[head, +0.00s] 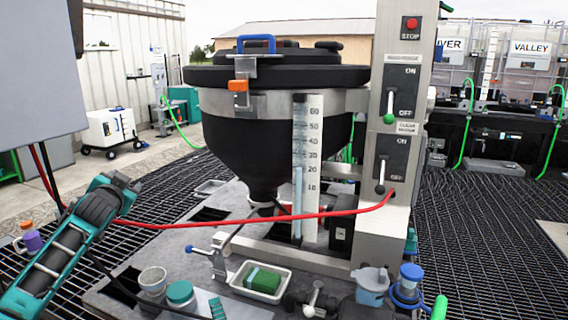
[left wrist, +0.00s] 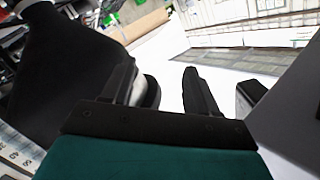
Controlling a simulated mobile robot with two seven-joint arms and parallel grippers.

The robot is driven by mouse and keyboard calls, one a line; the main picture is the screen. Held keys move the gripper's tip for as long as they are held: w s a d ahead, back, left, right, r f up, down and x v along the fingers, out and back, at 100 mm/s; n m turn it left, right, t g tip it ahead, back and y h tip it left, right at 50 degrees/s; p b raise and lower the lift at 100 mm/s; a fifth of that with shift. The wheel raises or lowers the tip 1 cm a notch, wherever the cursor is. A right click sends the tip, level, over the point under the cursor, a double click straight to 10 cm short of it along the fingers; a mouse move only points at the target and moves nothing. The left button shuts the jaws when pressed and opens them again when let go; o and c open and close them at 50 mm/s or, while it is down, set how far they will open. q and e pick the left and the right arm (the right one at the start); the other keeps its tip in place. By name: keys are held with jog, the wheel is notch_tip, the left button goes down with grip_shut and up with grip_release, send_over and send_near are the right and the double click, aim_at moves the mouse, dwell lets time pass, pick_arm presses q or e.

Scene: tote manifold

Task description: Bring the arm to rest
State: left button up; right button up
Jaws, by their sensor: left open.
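My left gripper (left wrist: 158,75) shows in the left wrist view with its two dark fingers spread apart. The gap between the tips looks empty, with a bright background behind it. A small dark and whitish piece shows beside the left finger; I cannot tell what it is. In the head view my teal and black left arm comes in from the lower left, left of the black hopper (head: 246,140) and apart from it. I cannot make out the fingers there. A large dark shape, probably the hopper (left wrist: 60,75), fills the left of the wrist view. My right gripper is in neither view.
A grey panel (head: 35,65) hangs at upper left. A red hose (head: 300,214) crosses before the hopper to the switch column (head: 385,150).

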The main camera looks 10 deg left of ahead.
pick_arm(q)
jog(key=w+d+r+m+t+h, duration=0.1)
jog(key=d+r+m+t+h, duration=0.1)
jog(key=d+r+t, duration=0.15)
jog(key=s+d+f+m+g+h, duration=0.15)
jog(key=s+d+f, duration=0.25)
jog(key=d+f, duration=0.55)
jog(key=s+d+f+n+g+h, duration=0.15)
jog(key=s+d+f+h, duration=0.35)
jog(key=f, duration=0.8)
jog(key=s+d+f+g, duration=0.1)
jog(key=s+d+f, duration=0.3)
jog(key=s+d, duration=0.2)
jog(key=s+d+f+n+g, duration=0.1)
jog(key=s+d+f, duration=0.4)
jog(key=s, duration=0.5)
jog(key=s+d+f+g, duration=0.2)
jog(key=s+d+f, duration=0.2)
jog(key=s+d, duration=0.2)
jog(key=s, duration=0.2)
jog(key=shift+s+d+f+n+g+h, duration=0.3)
jog(key=shift+s+d+g+h, duration=0.05)
jog(key=shift+d, duration=0.05)
